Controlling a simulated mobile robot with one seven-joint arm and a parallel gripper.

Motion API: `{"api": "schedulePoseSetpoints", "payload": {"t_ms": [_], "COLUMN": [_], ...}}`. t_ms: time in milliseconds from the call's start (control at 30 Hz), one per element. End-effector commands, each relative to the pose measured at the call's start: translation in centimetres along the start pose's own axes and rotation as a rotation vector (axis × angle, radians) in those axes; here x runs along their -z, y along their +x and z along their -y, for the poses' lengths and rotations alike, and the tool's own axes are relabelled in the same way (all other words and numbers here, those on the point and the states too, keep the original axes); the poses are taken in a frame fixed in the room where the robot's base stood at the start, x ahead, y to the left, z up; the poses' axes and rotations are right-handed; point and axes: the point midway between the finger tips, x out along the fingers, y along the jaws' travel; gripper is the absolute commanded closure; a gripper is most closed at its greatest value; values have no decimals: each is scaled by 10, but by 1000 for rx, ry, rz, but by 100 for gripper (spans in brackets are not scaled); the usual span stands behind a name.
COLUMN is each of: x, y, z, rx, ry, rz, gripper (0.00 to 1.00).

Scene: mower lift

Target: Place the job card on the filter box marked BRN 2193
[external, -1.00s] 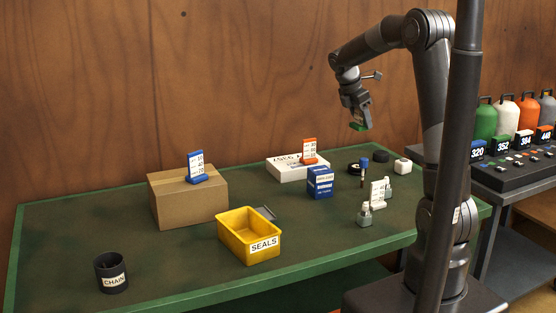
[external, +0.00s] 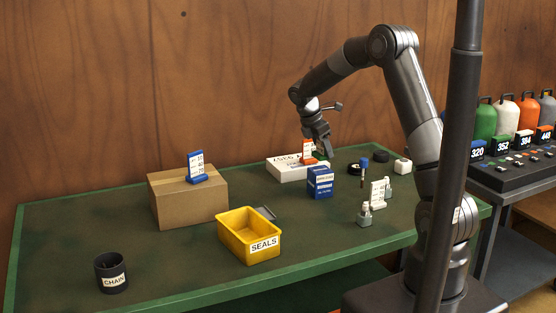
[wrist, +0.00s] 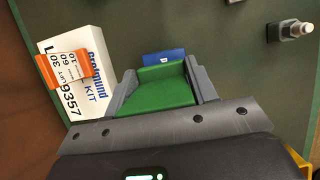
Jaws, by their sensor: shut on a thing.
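My gripper (external: 325,151) is shut on a green card holder, the job card (wrist: 163,92), which sits between the two fingers in the wrist view. Its written face is not visible there. A small blue box (external: 320,186) with a white label stands on the green bench, just below and in front of my gripper in the external view. Its label is too small to read. Part of the blue box (wrist: 155,57) shows past the green holder in the wrist view. The held card is above the bench, apart from the blue box.
A white kit box (external: 286,172) carrying an orange card (external: 309,152) lies close left of my gripper. A cardboard box (external: 188,205) with a blue card (external: 196,167), a yellow SEALS bin (external: 235,243) and a black CHAIN cup (external: 110,273) stand further left. Small bottles stand right.

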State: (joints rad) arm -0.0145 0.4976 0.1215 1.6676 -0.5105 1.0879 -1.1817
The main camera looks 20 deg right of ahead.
Motion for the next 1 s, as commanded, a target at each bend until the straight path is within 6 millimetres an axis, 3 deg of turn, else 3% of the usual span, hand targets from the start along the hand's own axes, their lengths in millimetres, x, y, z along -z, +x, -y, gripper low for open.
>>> {"api": "schedulePoseSetpoints", "payload": {"t_ms": [300,667,700,933,1000], "x": [14,15,15,15,15], "y": [36,39,39,38,38], "z": [0,0,0,0,0], "rx": [2,1,1,1,1], "ry": [-1,0,0,0,0], "rz": [1,1,1,0,0], "gripper": [71,71,45,26,26]}}
